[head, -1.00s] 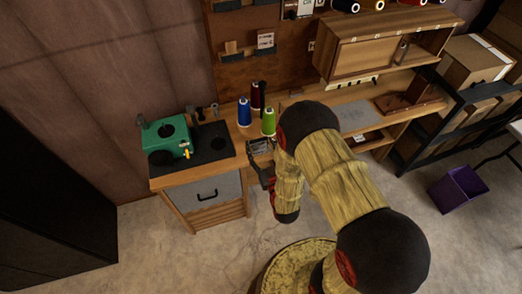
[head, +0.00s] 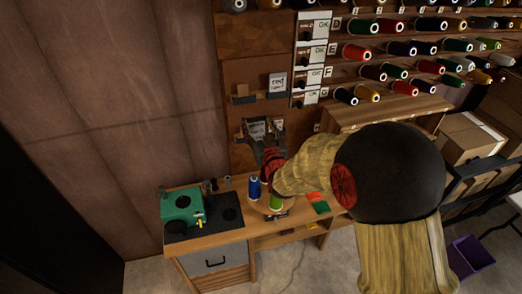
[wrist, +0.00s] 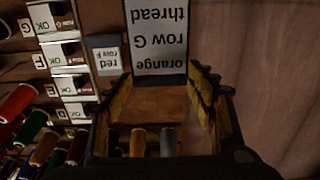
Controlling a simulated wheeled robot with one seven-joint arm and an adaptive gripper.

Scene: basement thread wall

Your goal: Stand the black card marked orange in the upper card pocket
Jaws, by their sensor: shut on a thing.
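The black-edged card marked orange, row G thread (wrist: 157,38), is between the fingertips of my gripper (wrist: 157,76), which is shut on it. Its lettering is upside down in the wrist view. In the head view my gripper (head: 260,140) holds the card (head: 257,130) in front of the brown board, below the upper ledge. On that ledge, a card pocket (head: 243,99) shows at left with no card in it. A red row F card (head: 277,82) stands to its right; it also shows in the wrist view (wrist: 105,56).
A green machine (head: 183,207), a blue spool (head: 254,188) and a green spool (head: 276,200) stand on the bench (head: 215,238) below. A wooden cabinet (head: 385,112) is at right.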

